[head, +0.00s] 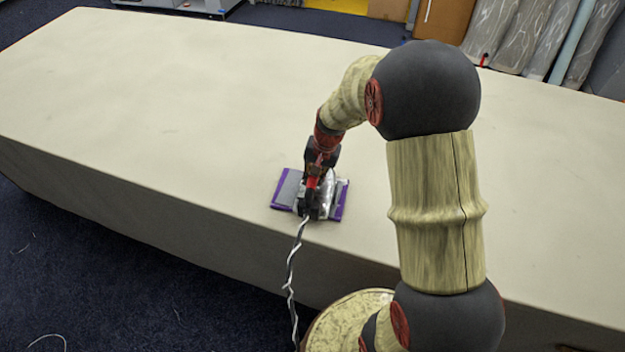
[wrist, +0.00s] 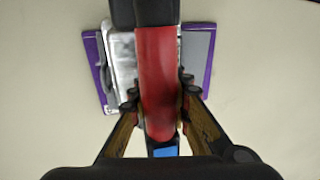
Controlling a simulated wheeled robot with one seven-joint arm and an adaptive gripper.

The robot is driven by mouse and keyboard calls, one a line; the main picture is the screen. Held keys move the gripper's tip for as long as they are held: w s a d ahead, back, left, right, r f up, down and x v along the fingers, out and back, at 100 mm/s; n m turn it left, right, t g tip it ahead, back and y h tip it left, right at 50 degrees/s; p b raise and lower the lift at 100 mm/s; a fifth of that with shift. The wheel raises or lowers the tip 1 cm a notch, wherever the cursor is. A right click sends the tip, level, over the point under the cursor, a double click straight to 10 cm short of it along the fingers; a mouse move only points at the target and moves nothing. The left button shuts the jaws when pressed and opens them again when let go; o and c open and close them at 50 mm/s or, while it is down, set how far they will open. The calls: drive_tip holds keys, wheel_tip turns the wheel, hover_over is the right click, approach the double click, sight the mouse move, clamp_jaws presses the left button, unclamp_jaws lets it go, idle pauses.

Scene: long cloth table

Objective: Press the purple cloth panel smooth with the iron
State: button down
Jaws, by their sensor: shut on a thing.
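The purple cloth panel (head: 284,188) lies flat near the front edge of the long table, with a grey area inside its purple border. It also shows in the wrist view (wrist: 208,60), on both sides of the iron. The iron (head: 327,187) has a silvery body and sits over the middle of the panel; whether its plate touches the cloth I cannot tell. My gripper (head: 314,176) is above the panel, shut on the iron's red handle (wrist: 158,75). In the wrist view the fingers (wrist: 160,112) stand on both sides of that handle. The middle of the panel is hidden under the iron.
A black-and-white cord (head: 292,268) runs from the iron over the front edge of the table and hangs down. The cloth-covered table (head: 170,110) is bare to the left, right and behind. Wrapped rolls (head: 525,40) stand beyond the far right edge.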

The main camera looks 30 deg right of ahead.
drive_tip(key=shift+w+f+b, duration=0.15)
drive_tip(key=shift+f+b, duration=0.2)
drive_tip(key=shift+f, duration=0.15)
idle(0.6)
drive_tip(key=shift+s+f, duration=0.3)
idle(1.7)
drive_tip(key=shift+w+r+p, duration=0.15)
drive_tip(key=shift+r+p, duration=0.65)
drive_tip(key=shift+r, duration=0.45)
drive_tip(key=shift+w+r+p, duration=0.1)
drive_tip(key=shift+r+p, duration=0.65)
drive_tip(key=shift+r, duration=0.45)
drive_tip(key=shift+r+p, duration=0.9)
drive_tip(key=shift+r, duration=0.4)
drive_tip(key=shift+r+p, duration=2.1)
drive_tip(key=shift+r, duration=0.95)
drive_tip(key=shift+f, duration=0.15)
